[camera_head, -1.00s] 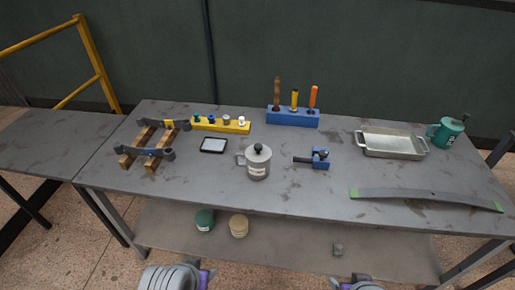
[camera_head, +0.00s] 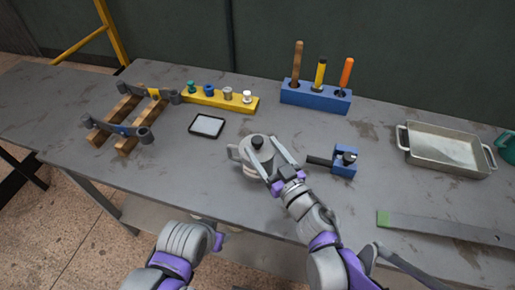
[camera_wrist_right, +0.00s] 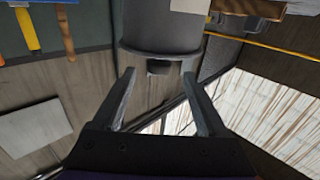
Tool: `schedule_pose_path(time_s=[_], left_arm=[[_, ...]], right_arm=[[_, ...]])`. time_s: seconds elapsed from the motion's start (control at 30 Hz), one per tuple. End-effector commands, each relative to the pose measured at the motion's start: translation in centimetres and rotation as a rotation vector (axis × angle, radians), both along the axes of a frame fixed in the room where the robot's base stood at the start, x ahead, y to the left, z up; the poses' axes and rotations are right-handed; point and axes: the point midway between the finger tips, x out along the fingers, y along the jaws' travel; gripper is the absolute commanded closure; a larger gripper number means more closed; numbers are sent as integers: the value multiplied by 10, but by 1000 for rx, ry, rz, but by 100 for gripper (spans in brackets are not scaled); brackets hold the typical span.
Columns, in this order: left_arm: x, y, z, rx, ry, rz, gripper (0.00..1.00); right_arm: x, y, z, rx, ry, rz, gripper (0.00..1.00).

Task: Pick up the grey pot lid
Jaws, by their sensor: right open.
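The grey pot lid (camera_head: 248,148) with its dark knob (camera_head: 257,142) sits on the grey mug-like pot (camera_head: 250,172), which has a side handle at its left. My right gripper (camera_head: 259,145) is open, with its two fingers reaching to either side of the knob. In the right wrist view, the lid's rim (camera_wrist_right: 160,52) and the knob (camera_wrist_right: 158,67) show ahead of the open fingers (camera_wrist_right: 159,77), and the knob lies between the tips. I cannot tell if they touch it. Of my left arm only links show at the bottom; its fingers are not seen.
A blue clamp-like tool (camera_head: 345,162) lies close right of the pot. A black-framed tablet (camera_head: 207,125) lies to its left. Behind stand a yellow rack (camera_head: 215,102) and a blue tool block (camera_head: 315,99).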

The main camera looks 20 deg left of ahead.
Motion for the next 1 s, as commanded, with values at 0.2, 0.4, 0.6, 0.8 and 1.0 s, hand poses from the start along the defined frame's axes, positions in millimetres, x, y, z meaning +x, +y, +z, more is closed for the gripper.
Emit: schedule_pose_path(time_s=[0.2, 0.4, 0.6, 0.8, 1.0], left_arm=[[0, 0, 0, 0, 0, 0, 50], [0, 0, 1, 0, 0, 0, 50], [0, 0, 1, 0, 0, 0, 50], [0, 0, 1, 0, 0, 0, 50], [0, 0, 1, 0, 0, 0, 50]], right_arm=[[15, 14, 0, 0, 0, -2, 24], [35, 32, 1, 1, 1, -2, 24], [51, 47, 1, 1, 1, -3, 24], [52, 48, 0, 0, 1, -4, 24], [52, 48, 0, -1, 1, -4, 52]])
